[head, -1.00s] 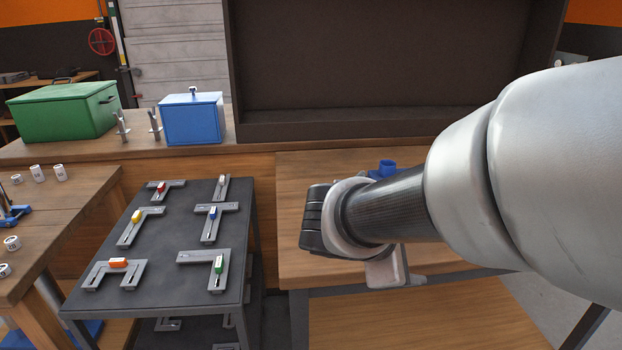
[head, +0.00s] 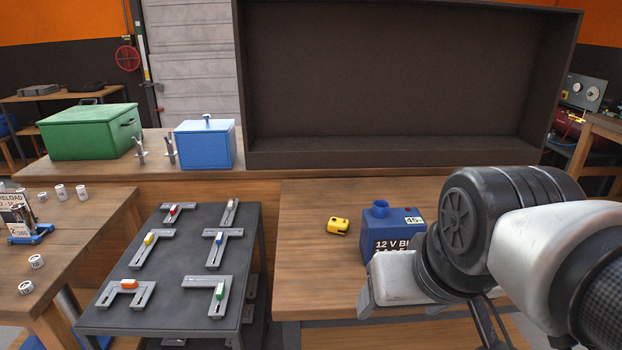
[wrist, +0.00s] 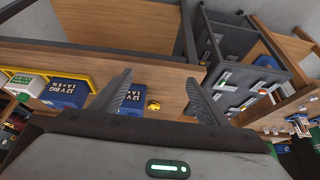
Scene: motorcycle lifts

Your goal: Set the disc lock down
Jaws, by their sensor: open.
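The yellow disc lock (head: 338,226) lies on the wooden bench top (head: 300,255), just left of a blue 12 V battery box (head: 390,228). It touches nothing but the bench. In the wrist view the disc lock (wrist: 153,106) shows small, between my two fingers and apart from both. My gripper (wrist: 159,77) is open and empty. In the head view it is at the lower right, in front of the battery box and right of the lock, and my arm hides part of the box.
A dark cart (head: 165,300) with grey L-shaped and U-shaped holders and coloured blocks stands to the left. Behind are a green chest (head: 90,132), a blue box (head: 206,146) and a large dark open cabinet (head: 400,85). The bench left of the lock is clear.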

